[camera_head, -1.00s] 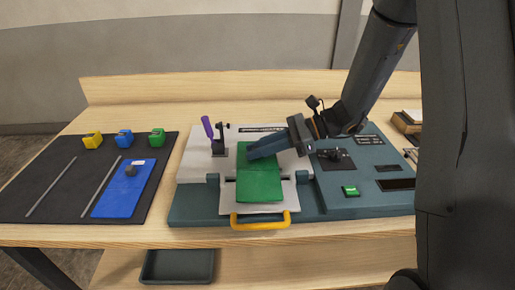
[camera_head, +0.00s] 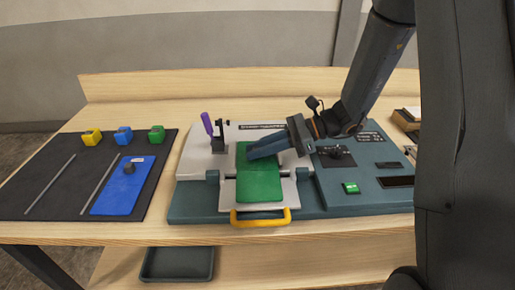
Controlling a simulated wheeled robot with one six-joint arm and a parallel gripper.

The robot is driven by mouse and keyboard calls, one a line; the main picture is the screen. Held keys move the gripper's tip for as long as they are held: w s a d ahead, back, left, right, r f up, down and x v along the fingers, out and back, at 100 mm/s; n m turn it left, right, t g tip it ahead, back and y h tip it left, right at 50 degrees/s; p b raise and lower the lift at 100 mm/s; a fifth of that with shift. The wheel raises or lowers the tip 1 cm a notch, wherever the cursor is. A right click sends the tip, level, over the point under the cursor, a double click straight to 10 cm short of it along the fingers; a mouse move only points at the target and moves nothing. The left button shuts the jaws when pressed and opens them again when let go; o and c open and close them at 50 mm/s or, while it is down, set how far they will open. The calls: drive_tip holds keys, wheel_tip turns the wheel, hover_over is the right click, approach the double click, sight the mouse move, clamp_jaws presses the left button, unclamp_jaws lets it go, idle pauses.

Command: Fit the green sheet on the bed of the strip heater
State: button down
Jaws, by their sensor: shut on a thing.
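The green sheet (camera_head: 259,188) lies over the light grey bed of the strip heater (camera_head: 204,160), lengthwise from back to front. Its front part reaches over the front plate (camera_head: 288,190) behind the yellow handle (camera_head: 260,217). My gripper (camera_head: 252,154) comes in from the right, low over the back half of the sheet, and is shut on it. The fingers hide part of the sheet and whatever knob they hold. I cannot tell whether the sheet rests fully flat on the bed.
A purple-handled clamp (camera_head: 209,126) stands upright left of the sheet. A dark mat (camera_head: 60,175) at left holds a blue sheet (camera_head: 122,190) and yellow, blue and green blocks (camera_head: 156,135). A control panel with a green button (camera_head: 350,187) is at right. A tray (camera_head: 177,263) sits below.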

drive_tip(key=shift+f, duration=0.4)
idle(0.4)
drive_tip(key=c, duration=1.5)
unclamp_jaws()
drive_tip(key=shift+c, duration=0.2)
drive_tip(key=shift+b+v, duration=1.05)
drive_tip(key=shift+v, duration=2.9)
